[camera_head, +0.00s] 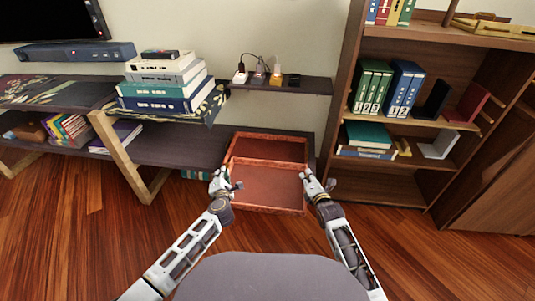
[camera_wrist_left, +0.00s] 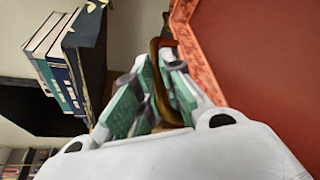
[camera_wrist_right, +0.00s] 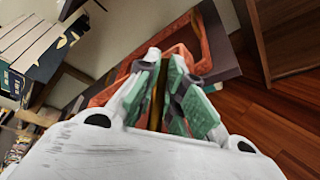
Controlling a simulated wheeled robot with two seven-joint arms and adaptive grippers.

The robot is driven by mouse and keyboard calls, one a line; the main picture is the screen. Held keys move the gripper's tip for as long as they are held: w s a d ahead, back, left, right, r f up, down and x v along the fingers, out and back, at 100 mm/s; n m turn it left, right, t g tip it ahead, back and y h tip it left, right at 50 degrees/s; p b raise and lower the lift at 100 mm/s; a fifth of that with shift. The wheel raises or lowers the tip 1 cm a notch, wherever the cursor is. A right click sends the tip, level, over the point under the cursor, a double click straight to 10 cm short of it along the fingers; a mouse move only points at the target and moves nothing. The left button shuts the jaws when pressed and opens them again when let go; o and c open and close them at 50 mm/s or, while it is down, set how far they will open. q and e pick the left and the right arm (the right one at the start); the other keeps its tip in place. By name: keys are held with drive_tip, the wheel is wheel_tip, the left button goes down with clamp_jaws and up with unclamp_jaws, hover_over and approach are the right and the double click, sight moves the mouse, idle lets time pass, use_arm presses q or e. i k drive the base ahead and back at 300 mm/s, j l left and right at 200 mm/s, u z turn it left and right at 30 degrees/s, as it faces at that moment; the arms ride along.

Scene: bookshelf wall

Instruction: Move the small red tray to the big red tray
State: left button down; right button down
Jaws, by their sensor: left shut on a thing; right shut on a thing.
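Two red tray areas show in the head view. The front one, which I take as the small red tray (camera_head: 268,188), lies between my grippers and looks level. The one behind it, which I take as the big red tray (camera_head: 268,149), is on the low dark shelf and partly hidden by the front tray. My left gripper (camera_head: 227,183) is shut on a brown handle (camera_wrist_left: 158,70) at the small tray's left side. My right gripper (camera_head: 318,186) is shut on a brown handle (camera_wrist_right: 157,98) at its right side. Whether the trays touch is unclear.
A small wall shelf (camera_head: 300,87) with chargers is above the trays. A stack of books (camera_head: 165,85) stands on the bench to the left. A tall bookcase (camera_head: 338,100) stands close on the right. Wooden floor (camera_head: 75,225) is clear in front.

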sight(266, 155)
drive_tip(key=i, duration=1)
